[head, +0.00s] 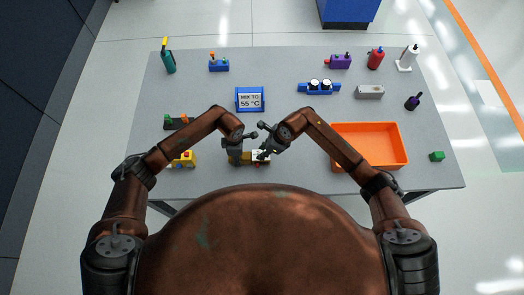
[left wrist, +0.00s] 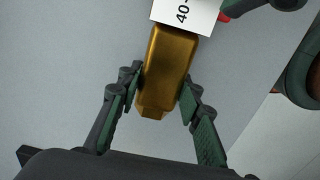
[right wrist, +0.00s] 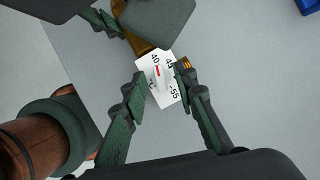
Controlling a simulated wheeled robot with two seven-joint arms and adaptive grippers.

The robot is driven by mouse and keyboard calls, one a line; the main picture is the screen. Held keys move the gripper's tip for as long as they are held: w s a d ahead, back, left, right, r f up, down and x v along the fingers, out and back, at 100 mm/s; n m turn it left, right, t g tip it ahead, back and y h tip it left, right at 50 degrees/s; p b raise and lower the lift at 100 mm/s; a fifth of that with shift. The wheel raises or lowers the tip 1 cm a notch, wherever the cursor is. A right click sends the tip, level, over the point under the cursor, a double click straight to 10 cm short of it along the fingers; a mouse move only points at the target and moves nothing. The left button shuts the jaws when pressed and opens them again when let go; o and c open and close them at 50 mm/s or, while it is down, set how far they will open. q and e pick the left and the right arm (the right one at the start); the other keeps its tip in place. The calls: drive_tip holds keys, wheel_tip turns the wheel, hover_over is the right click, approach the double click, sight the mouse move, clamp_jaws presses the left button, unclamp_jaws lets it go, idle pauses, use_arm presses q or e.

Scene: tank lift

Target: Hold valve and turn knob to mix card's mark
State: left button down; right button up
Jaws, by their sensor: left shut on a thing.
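The mix card (head: 250,99) stands in a blue frame at the middle of the table and reads "MIX TO 55 °C". The valve has a brass body (left wrist: 168,65) and a white dial plate (left wrist: 182,12). In the right wrist view the dial (right wrist: 150,94) shows 40, a partly hidden middle number and 55. My left gripper (left wrist: 160,85) is shut on the brass body. My right gripper (right wrist: 160,80) is open, its fingers on either side of the pale knob (right wrist: 158,76) with a red mark. The red mark lies near the 40 side. Contact with the knob is unclear.
An orange tray (head: 403,160) lies to the right and a green cube (head: 437,157) beyond it. A yellow toy-like block (head: 186,159) is left of the valve. Bottles and small fittings stand along the back. The table between card and valve is mostly clear.

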drive_tip(key=shift+c, duration=0.4)
clamp_jaws()
drive_tip(key=shift+m, duration=0.4)
drive_tip(key=m+t, duration=0.1)
drive_tip(key=m, duration=0.2)
drive_tip(key=shift+s+m+t+h, duration=0.1)
drive_tip(key=shift+m+t+h, duration=0.2)
drive_tip(key=shift+h, duration=0.1)
drive_tip(key=m, duration=0.1)
drive_tip(key=m+t+h, duration=0.1)
drive_tip(key=m, duration=0.1)
drive_tip(key=shift+s+a+m, duration=0.1)
drive_tip(key=shift+a+m, duration=0.1)
drive_tip(key=shift+m, duration=0.1)
drive_tip(key=m+h, duration=0.1)
drive_tip(key=m, duration=0.1)
drive_tip(key=m+h, duration=0.1)
drive_tip(key=m, duration=0.2)
drive_tip(key=shift+a+m+t, duration=0.15)
drive_tip(key=shift+m+t, duration=0.15)
drive_tip(key=shift+t, duration=0.1)
drive_tip(key=m+h, duration=0.1)
drive_tip(key=m, duration=0.3)
drive_tip(key=shift+a+m+h, duration=0.1)
drive_tip(key=shift+m+h, duration=0.3)
drive_tip(key=shift+m, duration=0.3)
